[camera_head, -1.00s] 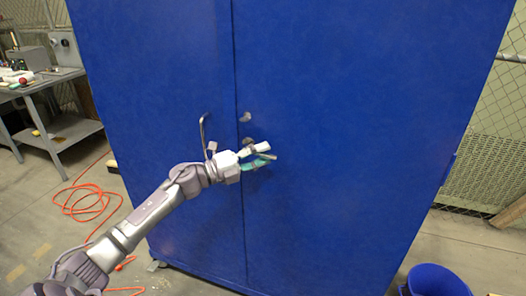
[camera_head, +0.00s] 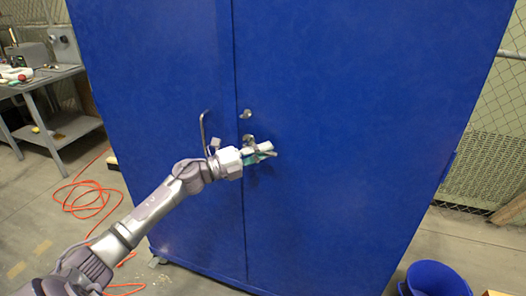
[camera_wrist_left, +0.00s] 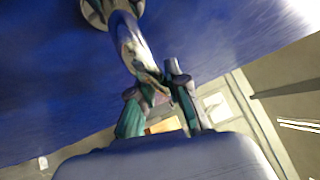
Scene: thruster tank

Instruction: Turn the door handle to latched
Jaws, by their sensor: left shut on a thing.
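The door handle (camera_head: 248,138) is on the right door of the blue cabinet, close to the seam; most of its lever is hidden by my gripper in the head view. In the left wrist view the metal handle (camera_wrist_left: 132,45) runs from its round base down between my fingers. My left gripper (camera_head: 262,153) is shut on the handle, and its teal-padded fingers also show in the left wrist view (camera_wrist_left: 157,100).
The blue cabinet (camera_head: 340,130) fills the middle. A curved pull handle (camera_head: 203,130) is on the left door, and a small round fitting (camera_head: 245,114) sits above the door handle. A blue bucket (camera_head: 435,280), an orange cord (camera_head: 85,205) and a workbench (camera_head: 50,78) stand around it.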

